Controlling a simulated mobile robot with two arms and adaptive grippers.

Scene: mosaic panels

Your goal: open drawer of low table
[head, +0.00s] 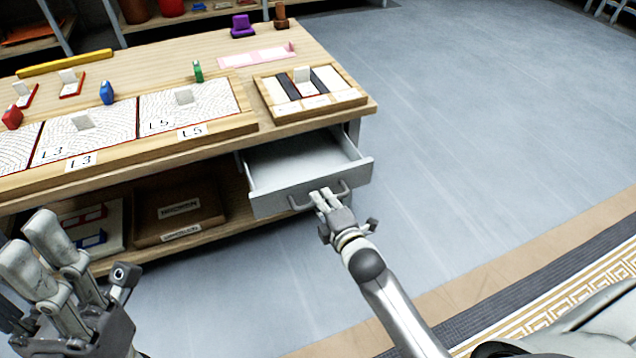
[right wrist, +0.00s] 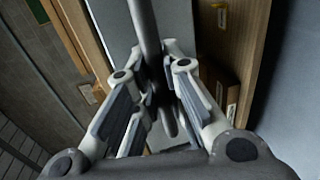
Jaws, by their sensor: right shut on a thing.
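The low table (head: 350,106) has a grey drawer (head: 309,186) at its right end. The drawer stands pulled out, and its empty inside shows. Its front carries a grey bar handle (head: 345,190). My right gripper (head: 322,197) is shut on the handle at the drawer front. In the right wrist view the handle bar (right wrist: 146,30) runs down between the fingers of my right gripper (right wrist: 160,85), partly hidden by them. My left gripper (head: 32,243) is at the lower left, apart from the table and holding nothing that I can see; its finger gap is unclear.
The tabletop holds mosaic panels (head: 185,105), a striped panel (head: 310,90), a pink tray (head: 258,56) and small coloured stamps. A brown box (head: 180,205) sits on the lower shelf. The grey floor (head: 480,120) right of the table is clear. A patterned rug (head: 570,300) lies at the lower right.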

